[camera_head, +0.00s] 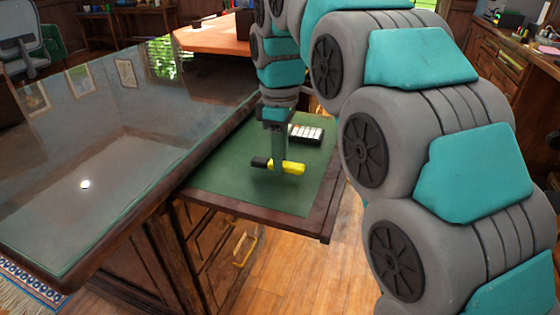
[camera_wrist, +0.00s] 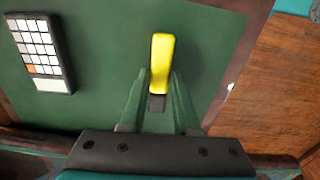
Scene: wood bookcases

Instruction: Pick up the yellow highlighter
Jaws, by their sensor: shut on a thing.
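The yellow highlighter (camera_head: 292,167) has a yellow body and a dark end, and lies level across my gripper (camera_head: 278,168). It also shows in the wrist view (camera_wrist: 161,60), with the yellow part reaching out beyond the fingers and the dark end between them. My gripper (camera_wrist: 160,85) is shut on the highlighter. The highlighter is over the green pull-out surface (camera_head: 230,180). I cannot tell whether it touches the surface or is just above it.
A calculator (camera_head: 306,133) lies on the green surface behind the highlighter; it is at the upper left in the wrist view (camera_wrist: 40,52). A large glass-topped desk (camera_head: 110,150) stands to the left. Wooden floor (camera_head: 285,255) shows below the pull-out's dark edge.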

